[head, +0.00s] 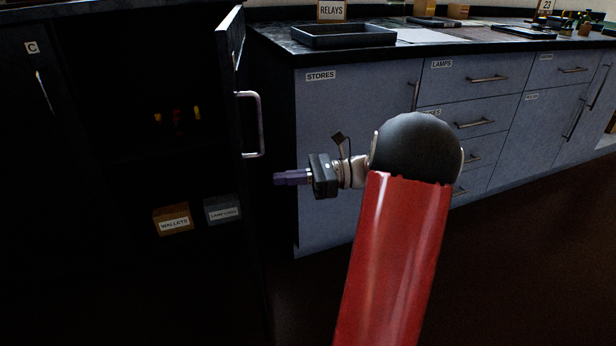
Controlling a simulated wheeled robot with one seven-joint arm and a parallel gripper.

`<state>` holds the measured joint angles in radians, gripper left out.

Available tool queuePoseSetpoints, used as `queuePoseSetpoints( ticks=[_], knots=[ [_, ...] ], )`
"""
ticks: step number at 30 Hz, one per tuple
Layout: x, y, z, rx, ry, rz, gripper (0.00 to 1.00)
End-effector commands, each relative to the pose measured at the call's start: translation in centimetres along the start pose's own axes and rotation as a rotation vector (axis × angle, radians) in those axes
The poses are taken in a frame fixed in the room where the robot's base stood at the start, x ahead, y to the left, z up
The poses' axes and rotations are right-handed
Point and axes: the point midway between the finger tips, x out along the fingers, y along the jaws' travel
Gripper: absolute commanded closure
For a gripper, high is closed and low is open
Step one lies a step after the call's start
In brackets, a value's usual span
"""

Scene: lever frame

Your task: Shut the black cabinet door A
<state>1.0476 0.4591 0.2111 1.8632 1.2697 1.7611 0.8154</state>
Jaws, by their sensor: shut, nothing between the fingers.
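The black cabinet door (230,70) stands open, swung out and seen almost edge-on, with a pale metal bar handle (260,125) on its right side. No letter A shows on it from here. The open, dark cabinet interior (130,130) lies to its left. My gripper (279,179) is shut and empty. It points left, to the right of and a little below the handle in the picture, and appears apart from it. My red arm rises from the bottom and hides part of the grey drawers. The lower end of the door is lost in the dark.
Inside the cabinet are a box labelled WALLETS (173,219), a grey labelled box (222,209) and small coloured items (178,118). A dark door labelled C (30,60) is at left. Grey cupboards (350,130) stand behind my gripper, with a black tray (343,35) on the counter. Floor (510,270) at right is clear.

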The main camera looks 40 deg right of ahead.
Motion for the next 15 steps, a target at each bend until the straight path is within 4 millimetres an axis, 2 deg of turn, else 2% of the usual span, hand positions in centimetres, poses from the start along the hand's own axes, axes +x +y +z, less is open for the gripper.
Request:
queuePoseSetpoints(
  ticks=[1,6,15],
  knots=[
    [1.1,0.1,0.0,0.0,0.0,0.002,1.0],
    [3.6,0.1,0.0,0.0,0.0,0.001,1.0],
    [5.1,0.0,0.0,-0.001,0.001,-0.001,1.0]
  ],
)
